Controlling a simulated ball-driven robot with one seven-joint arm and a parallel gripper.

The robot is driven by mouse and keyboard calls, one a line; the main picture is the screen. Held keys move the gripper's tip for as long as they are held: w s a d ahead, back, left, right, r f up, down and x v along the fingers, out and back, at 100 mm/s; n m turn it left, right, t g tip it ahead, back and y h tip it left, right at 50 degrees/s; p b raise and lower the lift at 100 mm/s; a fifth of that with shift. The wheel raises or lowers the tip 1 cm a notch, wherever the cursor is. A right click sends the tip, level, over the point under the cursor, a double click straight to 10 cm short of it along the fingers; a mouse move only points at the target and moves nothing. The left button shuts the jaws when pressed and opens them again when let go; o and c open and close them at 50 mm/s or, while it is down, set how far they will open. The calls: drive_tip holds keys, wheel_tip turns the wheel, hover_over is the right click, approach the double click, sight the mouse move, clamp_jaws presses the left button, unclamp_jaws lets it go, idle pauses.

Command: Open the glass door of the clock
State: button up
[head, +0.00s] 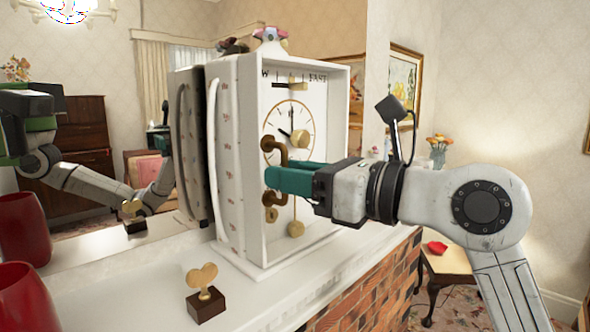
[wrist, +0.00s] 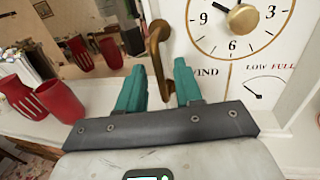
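The clock (head: 232,150) is a tall white case on the mantel, with a round dial (head: 290,125) and a pendulum (head: 296,229) at its front. A curved brass handle (head: 268,143) stands at the left of the front; the glass itself is hard to make out, and the door looks shut. My gripper (head: 268,178) reaches in from the right, its teal fingers at the handle. In the wrist view the fingers (wrist: 161,70) are apart, with the brass handle (wrist: 157,38) hanging down between them. I see no clear grip on it.
A brass key on a dark wooden block (head: 207,304) stands on the white mantel (head: 165,290) in front of the clock. A red vase (head: 25,300) is at the far left. A mirror (head: 105,190) behind reflects these. A wooden stool (head: 450,262) stands at right.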

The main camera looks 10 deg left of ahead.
drive_tip(key=shift+c, duration=0.5)
clamp_jaws()
idle(0.9)
